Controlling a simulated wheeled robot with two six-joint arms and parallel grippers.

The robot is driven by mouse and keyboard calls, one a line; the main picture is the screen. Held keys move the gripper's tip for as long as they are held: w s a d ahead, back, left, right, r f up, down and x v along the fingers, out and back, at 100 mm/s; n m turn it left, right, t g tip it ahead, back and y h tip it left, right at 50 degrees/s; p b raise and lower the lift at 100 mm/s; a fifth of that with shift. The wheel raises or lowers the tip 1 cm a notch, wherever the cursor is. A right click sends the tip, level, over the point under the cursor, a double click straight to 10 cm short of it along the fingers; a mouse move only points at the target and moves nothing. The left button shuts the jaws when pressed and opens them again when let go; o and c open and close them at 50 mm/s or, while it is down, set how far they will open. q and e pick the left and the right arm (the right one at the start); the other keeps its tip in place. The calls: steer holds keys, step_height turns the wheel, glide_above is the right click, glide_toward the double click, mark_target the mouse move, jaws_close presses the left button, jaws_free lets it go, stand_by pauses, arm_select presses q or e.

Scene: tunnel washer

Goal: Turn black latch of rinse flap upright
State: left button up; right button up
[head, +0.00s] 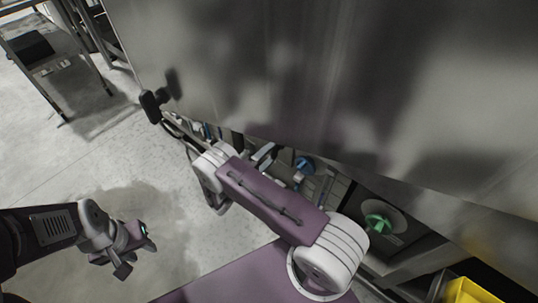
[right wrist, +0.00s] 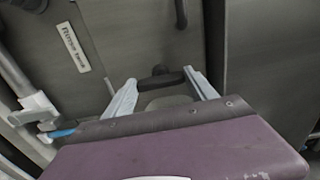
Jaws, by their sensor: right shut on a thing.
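In the right wrist view the black latch (right wrist: 160,74) is a short dark bar with a rounded hub on a grey metal panel. It lies level in that picture, roughly crosswise to the label's lettering. My right gripper (right wrist: 161,84) is shut on it, one pale finger at each end of the bar. The grey panel (right wrist: 110,25) with a label plate (right wrist: 73,47) appears to be the rinse flap; the lettering is blurred. In the head view my right arm hides this spot. My left gripper (head: 137,254) is open and empty above the floor at lower left.
A large steel panel (head: 300,70) overhangs my right arm, with a black handle (head: 150,105) at its left edge.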

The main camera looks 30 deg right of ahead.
steer(key=o, duration=1.4)
steer(key=shift+c, duration=0.2)
steer(key=v, duration=0.9)
steer(key=shift+p, duration=0.45)
